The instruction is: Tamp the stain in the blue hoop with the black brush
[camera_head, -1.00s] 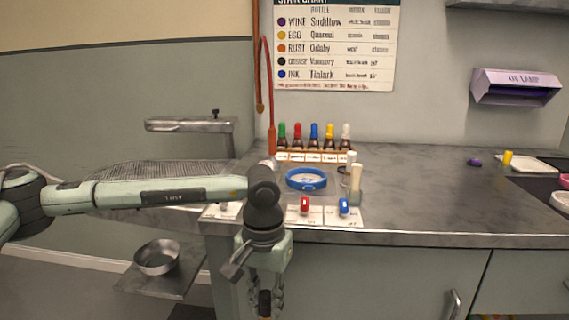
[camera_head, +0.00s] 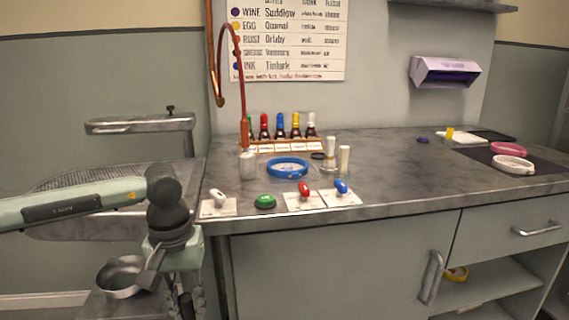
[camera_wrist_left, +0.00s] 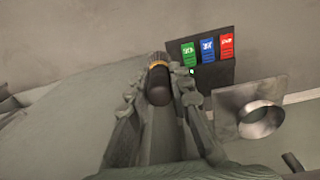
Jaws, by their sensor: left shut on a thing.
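The blue hoop (camera_head: 287,175) lies flat on the counter around a pale cloth patch; I cannot make out the stain clearly. My left gripper (camera_head: 186,302) hangs low in front of the counter's left end, left of the hoop, below it and apart from it. In the left wrist view, my left gripper (camera_wrist_left: 159,78) is shut on a dark cylindrical thing with a yellow-gold band, which looks like the black brush (camera_wrist_left: 158,92). In the head view the fingertips reach the bottom edge, and the brush is hard to tell there. My right gripper is not in view.
White (camera_head: 219,199), green (camera_head: 264,202), red (camera_head: 304,189) and blue (camera_head: 341,187) items stand along the front edge. Capped bottles (camera_head: 281,128) stand behind the hoop, pale cylinders (camera_head: 344,158) at its right. A metal bowl (camera_head: 122,278) is beside my gripper. The counter's middle right is clear.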

